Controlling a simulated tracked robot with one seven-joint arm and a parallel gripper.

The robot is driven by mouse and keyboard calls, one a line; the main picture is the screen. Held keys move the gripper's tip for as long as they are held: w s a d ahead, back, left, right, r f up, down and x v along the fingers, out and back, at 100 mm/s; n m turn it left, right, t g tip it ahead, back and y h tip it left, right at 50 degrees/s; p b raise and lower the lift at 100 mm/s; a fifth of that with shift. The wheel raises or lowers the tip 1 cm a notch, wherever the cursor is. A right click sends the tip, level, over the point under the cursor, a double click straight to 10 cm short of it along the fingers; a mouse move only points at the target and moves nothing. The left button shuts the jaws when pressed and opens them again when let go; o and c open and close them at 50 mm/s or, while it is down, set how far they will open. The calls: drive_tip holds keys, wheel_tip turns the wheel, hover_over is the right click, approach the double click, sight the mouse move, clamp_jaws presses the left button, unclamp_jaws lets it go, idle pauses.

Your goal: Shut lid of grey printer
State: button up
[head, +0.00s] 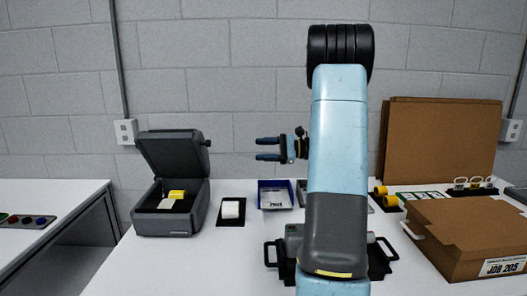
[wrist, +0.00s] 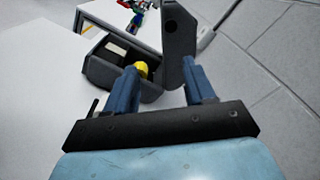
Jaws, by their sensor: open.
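The grey printer (head: 167,221) stands on the left part of the white table in the head view. Its lid (head: 173,153) is raised and leans back, and a yellow item and a pale roll show inside. My gripper (head: 256,149) is open and empty, to the right of the lid at about its height and apart from it. In the wrist view my gripper (wrist: 165,75) has its two blue fingers spread. Beyond them are the printer body (wrist: 100,74) and the upright lid (wrist: 179,45). The fingertips overlap the printer in this view; I see no clear contact.
A white roll on a black pad (head: 231,221) and a blue bin (head: 275,203) stand right of the printer. A cardboard box (head: 465,235) and upright brown boards (head: 437,140) are at the right. A block wall is behind; a gap separates the left table (head: 60,195).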

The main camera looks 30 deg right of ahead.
drive_tip(key=v, duration=1.3)
drive_tip(key=shift+s+d, duration=0.15)
drive_tip(key=shift+d, duration=0.15)
